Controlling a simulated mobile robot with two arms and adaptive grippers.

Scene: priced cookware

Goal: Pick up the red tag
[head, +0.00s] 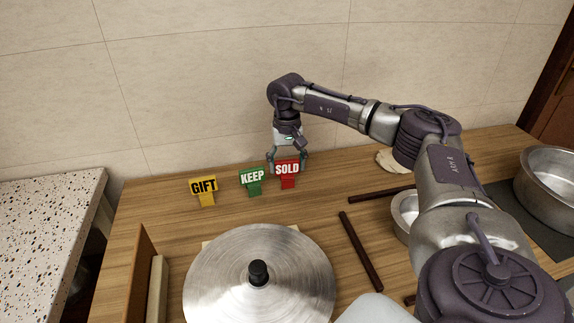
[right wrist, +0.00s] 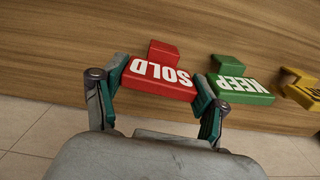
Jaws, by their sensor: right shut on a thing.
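The red tag (head: 287,169) reads SOLD and stands on the wooden counter near the back wall. My right gripper (head: 287,164) is over it from above and is shut on it. In the right wrist view the red tag (right wrist: 159,80) sits between the two fingers (right wrist: 160,88), with one finger at each side. Its foot shows against the wood, and I cannot tell whether it still touches the counter. My left gripper is not in view.
A green KEEP tag (head: 252,179) stands close to the left of the red one, and a yellow GIFT tag (head: 204,189) further left. A large metal lid (head: 220,280) lies in front. Dark sticks (head: 360,250) and metal bowls (head: 550,180) are to the right.

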